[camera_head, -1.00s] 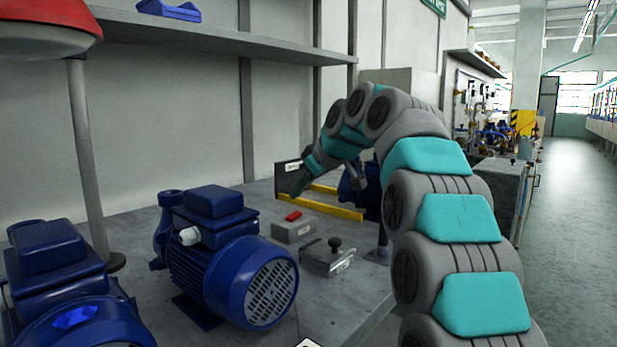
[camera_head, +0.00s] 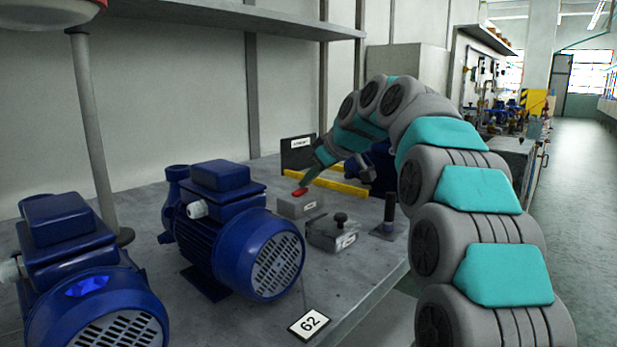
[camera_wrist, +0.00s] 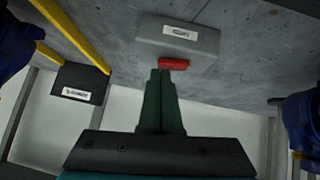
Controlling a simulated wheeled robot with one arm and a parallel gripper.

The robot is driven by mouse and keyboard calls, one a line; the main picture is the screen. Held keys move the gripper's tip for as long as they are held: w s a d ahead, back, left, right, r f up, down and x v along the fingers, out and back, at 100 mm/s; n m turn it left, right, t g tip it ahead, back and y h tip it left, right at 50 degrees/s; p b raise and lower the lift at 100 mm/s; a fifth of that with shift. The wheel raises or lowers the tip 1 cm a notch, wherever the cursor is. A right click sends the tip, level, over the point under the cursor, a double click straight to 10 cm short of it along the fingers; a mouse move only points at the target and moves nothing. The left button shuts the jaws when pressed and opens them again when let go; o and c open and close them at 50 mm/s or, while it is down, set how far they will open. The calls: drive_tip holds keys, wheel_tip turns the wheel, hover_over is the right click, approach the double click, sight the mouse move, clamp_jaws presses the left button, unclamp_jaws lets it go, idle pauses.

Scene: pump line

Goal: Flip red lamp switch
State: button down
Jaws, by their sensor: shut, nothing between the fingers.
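The red switch (camera_head: 299,191) sits on top of a small grey box (camera_head: 298,208) with a label, on the workbench. My gripper (camera_head: 304,183) is shut and empty, with its tips just above or at the red switch. In the wrist view my gripper's fingertips (camera_wrist: 160,73) lie close to the edge of the red switch (camera_wrist: 173,64) on the grey box (camera_wrist: 178,38); I cannot tell whether they touch it.
Two blue pumps (camera_head: 238,235) (camera_head: 80,285) stand left of the switch box. A second grey box with a black knob (camera_head: 335,232) is in front of it. Yellow bars (camera_head: 330,184) and a dark labelled plate (camera_head: 298,153) are behind.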

drive_tip(key=shift+w+f+g, duration=0.1)
drive_tip(key=shift+f+g, duration=0.15)
drive_tip(key=shift+g, duration=0.05)
drive_tip(key=shift+s+a+r, duration=0.15)
drive_tip(key=shift+s+a, duration=0.3)
drive_tip(key=shift+s, duration=0.15)
